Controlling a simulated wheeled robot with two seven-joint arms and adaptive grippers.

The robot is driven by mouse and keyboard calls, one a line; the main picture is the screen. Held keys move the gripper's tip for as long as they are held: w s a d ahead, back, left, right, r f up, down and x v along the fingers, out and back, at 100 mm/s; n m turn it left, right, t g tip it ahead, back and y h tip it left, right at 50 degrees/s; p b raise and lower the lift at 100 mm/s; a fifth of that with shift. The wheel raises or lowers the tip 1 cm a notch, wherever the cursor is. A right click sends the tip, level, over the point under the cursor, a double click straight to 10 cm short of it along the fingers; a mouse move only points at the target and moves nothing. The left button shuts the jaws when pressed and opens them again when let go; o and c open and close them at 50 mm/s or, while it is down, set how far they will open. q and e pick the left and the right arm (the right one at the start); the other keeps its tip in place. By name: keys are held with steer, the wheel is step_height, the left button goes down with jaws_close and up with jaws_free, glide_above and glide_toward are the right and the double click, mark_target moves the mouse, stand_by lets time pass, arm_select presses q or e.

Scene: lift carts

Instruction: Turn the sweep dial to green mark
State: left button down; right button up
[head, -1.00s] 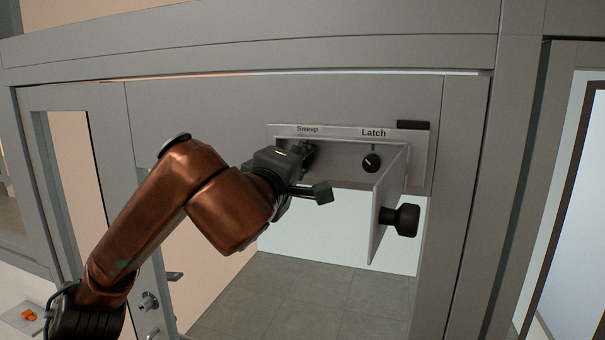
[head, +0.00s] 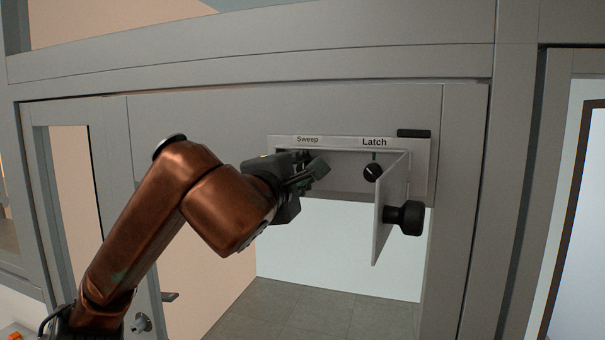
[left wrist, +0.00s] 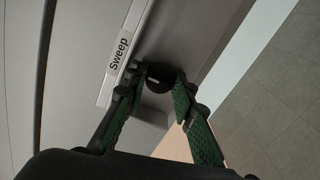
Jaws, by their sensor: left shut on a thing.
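The sweep dial (left wrist: 159,78) is a round black knob with a pale pointer line, below the "Sweep" label (left wrist: 119,50) in the left wrist view. My left gripper (left wrist: 162,88) has its green-padded fingers on both sides of the dial and is shut on it. In the head view my left gripper (head: 312,170) is at the panel (head: 340,142) under the "Sweep" label and hides the dial. I cannot make out a green mark beside the sweep dial. My right gripper is not in view.
The latch dial (head: 373,172), black with a pale pointer, is to the right. An open hinged cover (head: 391,215) with a black knob (head: 405,218) sticks out beside it. The grey frame surrounds an opening below the panel.

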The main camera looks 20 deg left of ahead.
arm_select(q)
steer(key=c, duration=1.6)
jaws_free()
steer(key=shift+s, duration=0.25)
steer(key=s, duration=1.1)
steer(key=shift+s+a, duration=0.25)
